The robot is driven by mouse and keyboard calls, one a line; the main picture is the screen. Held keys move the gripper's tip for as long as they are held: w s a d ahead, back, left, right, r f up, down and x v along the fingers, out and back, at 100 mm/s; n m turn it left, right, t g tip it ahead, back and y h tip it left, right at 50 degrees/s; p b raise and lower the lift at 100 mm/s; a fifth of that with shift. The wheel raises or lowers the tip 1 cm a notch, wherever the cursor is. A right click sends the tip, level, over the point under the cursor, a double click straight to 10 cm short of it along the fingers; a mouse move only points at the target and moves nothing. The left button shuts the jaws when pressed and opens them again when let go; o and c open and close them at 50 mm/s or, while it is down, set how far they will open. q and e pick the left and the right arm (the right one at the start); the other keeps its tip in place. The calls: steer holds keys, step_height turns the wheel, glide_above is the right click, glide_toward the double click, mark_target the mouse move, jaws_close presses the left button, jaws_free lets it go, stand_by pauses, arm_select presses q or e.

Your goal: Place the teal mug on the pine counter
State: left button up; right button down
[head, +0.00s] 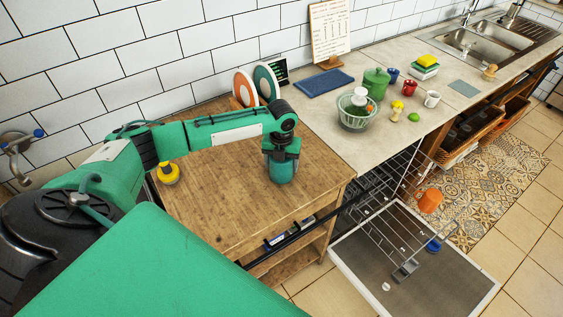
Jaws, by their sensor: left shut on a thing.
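The teal mug (282,173) is in my left gripper (282,157), toward the right part of the pine counter (225,205). My left gripper points down and is shut on the mug, covering its upper part. The mug's underside is hidden, and I cannot tell whether it touches the wood or hangs just above it. The counter around the mug is bare. My right gripper is not in view.
A yellow-topped item (168,174) stands at the counter's left. Plates (265,82) stand upright at the back. A grey worktop to the right holds a green pot (376,83), a glass bowl (354,112) and mugs. The open dishwasher (405,265) extends at the lower right.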

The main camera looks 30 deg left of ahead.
arm_select(q)
steer(key=o, duration=1.2)
steer(key=shift+f, duration=0.1)
step_height(320, 180, up, 12)
steer(key=b, duration=0.3)
